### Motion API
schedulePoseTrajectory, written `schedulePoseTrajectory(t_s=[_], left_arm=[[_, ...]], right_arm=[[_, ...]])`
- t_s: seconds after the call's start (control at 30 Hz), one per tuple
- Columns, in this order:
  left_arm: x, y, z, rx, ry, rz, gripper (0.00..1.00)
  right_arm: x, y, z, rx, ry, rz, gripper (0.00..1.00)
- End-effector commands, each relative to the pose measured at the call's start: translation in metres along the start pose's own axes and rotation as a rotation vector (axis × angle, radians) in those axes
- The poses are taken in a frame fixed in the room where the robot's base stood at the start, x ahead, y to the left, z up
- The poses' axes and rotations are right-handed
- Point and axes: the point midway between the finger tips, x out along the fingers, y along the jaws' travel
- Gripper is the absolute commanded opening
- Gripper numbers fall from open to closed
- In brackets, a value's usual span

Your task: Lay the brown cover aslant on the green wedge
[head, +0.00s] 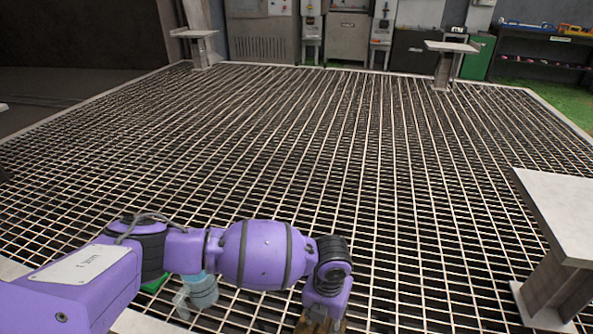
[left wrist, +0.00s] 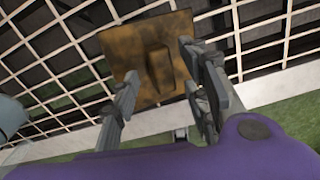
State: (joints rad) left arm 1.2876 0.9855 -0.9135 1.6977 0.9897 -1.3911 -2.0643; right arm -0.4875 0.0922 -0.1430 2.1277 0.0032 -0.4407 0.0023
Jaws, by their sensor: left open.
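The brown cover (left wrist: 120,45) is a square, rust-brown plate with a raised block-like grip in its middle, seen in the left wrist view. A brown bit of it (head: 313,326) shows at the bottom edge of the head view. My left gripper (left wrist: 160,66) is open, with one finger on each side of the raised grip, over the cover; I cannot tell whether they touch. A small green patch (head: 155,283) shows behind my purple left arm in the head view. It may be the green wedge, but the arm hides most of it. My right gripper is not in view.
A blue-grey rounded object (head: 202,292) stands partly behind my arm, close to the green patch. A pale-topped pedestal (head: 565,215) stands at the right. Two more stand at the back. The middle of the metal grating (head: 300,150) is clear.

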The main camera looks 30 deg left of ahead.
Motion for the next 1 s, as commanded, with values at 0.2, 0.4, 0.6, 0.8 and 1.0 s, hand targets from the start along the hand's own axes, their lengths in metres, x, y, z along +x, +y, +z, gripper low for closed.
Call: schedulePoseTrajectory(t_s=[0.2, 0.4, 0.6, 0.8, 1.0], left_arm=[[-0.033, -0.002, 0.004, 0.003, -0.011, -0.004, 0.42], [-0.077, -0.001, 0.004, 0.003, -0.011, -0.003, 0.42], [-0.110, -0.002, 0.003, 0.002, -0.009, -0.004, 0.42], [-0.122, -0.001, 0.003, 0.002, -0.007, -0.003, 0.42], [-0.122, -0.001, 0.003, 0.001, -0.007, -0.003, 0.42]], right_arm=[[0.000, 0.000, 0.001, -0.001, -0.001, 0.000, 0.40], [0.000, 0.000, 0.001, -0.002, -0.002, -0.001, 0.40], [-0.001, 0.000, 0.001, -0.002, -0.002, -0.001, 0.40], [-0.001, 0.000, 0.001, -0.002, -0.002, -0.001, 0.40], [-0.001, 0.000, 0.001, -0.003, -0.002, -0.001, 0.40]])
